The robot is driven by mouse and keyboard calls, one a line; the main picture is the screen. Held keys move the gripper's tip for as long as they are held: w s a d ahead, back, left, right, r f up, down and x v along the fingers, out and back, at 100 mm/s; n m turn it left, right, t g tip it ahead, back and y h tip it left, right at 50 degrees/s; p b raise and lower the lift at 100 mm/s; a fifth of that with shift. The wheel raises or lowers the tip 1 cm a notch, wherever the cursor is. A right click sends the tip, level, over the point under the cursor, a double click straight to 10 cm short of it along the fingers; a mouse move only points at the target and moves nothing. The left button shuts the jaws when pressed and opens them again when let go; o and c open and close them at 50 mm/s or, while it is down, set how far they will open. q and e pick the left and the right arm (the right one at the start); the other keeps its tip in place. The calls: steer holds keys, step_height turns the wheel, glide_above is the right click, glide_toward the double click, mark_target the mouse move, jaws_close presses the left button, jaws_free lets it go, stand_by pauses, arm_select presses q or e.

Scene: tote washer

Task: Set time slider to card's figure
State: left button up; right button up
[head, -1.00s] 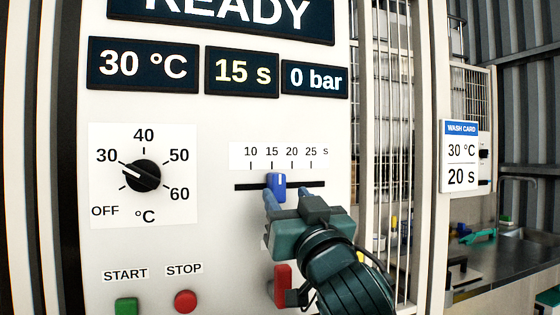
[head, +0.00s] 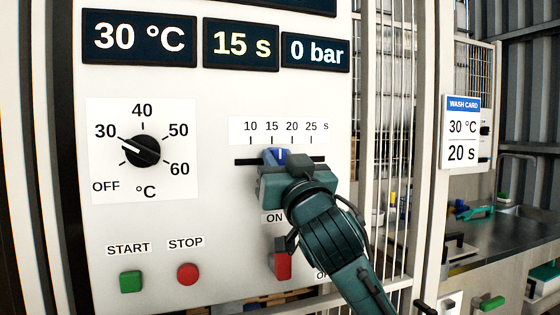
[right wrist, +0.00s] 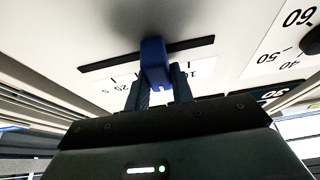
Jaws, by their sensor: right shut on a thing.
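The blue time slider knob (head: 277,156) sits on a black horizontal slot under a scale marked 10, 15, 20 and 25 s. Its white line stands between the 15 and 20 marks. My right gripper (head: 279,167) is shut on the knob, partly hiding it. In the right wrist view the knob (right wrist: 155,62) is between the two dark fingers. The time display (head: 241,44) reads 15 s. The wash card (head: 461,132) to the right reads 30 °C and 20 s. My left gripper is not in view.
A black temperature dial (head: 142,151) points near 30. Below it are a green START button (head: 131,281) and a red STOP button (head: 188,274). A red switch (head: 282,266) is partly behind my right arm. Vertical bars (head: 385,110) stand right of the panel.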

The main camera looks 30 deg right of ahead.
jaws_close()
steer(key=d, duration=0.2)
steer(key=s+d, duration=0.1)
steer(key=d, duration=0.1)
steer(key=o, duration=0.6)
jaws_free()
